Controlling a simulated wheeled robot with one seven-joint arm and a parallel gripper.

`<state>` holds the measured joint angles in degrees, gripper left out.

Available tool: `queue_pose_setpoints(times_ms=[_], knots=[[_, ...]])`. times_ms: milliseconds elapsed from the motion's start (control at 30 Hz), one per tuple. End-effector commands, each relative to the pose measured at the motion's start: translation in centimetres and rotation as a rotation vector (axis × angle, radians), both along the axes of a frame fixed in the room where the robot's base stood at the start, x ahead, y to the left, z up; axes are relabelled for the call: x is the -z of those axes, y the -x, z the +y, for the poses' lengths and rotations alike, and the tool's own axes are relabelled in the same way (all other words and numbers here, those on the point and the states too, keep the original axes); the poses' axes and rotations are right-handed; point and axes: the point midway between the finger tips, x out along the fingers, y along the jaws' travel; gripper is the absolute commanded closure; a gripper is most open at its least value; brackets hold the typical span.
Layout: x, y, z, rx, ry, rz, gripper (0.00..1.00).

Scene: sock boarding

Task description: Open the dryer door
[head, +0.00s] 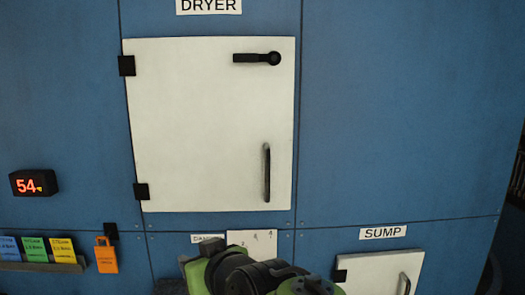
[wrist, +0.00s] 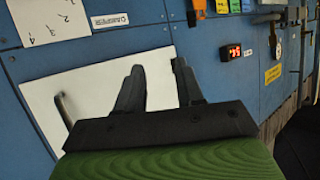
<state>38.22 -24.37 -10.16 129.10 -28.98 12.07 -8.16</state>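The white dryer door (head: 205,120) is shut in the blue wall, under the DRYER label (head: 208,6). Its black hinges are on the left edge. A black latch lever (head: 257,58) lies horizontal at the upper right, its round pivot at the right end. A dark vertical handle (head: 267,172) is at the lower right. In the wrist view, which is turned over, the door (wrist: 95,85) is behind my fingers and its handle (wrist: 63,110) is at the left. My gripper (wrist: 158,66) is open and empty, apart from the handle. My arm is low in the head view.
A SUMP hatch (head: 380,273) with a handle is at the lower right. A numbered paper (head: 252,244) hangs below the dryer door. At the left are a red-digit display (head: 34,183), an orange tag (head: 106,256) and a rack of coloured cards (head: 62,250).

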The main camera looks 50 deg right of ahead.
Motion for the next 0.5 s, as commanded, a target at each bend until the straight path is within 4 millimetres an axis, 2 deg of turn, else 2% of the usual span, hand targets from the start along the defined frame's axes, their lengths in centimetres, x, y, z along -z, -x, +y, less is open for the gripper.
queue_pose_setpoints(times_ms=[33, 100, 200, 300, 367, 500], knots=[[-3.0, 0.5, -3.7, 0.08, 0.025, -0.066, 0.63], [-6.4, 2.2, -8.3, 0.181, 0.082, -0.167, 0.63], [-9.7, 5.5, -13.1, 0.299, 0.161, -0.267, 0.63], [-11.4, 7.9, -15.4, 0.368, 0.214, -0.318, 0.63], [-11.8, 8.6, -15.9, 0.384, 0.23, -0.33, 0.63], [-11.9, 7.6, -16.9, 0.385, 0.232, -0.334, 0.63]])
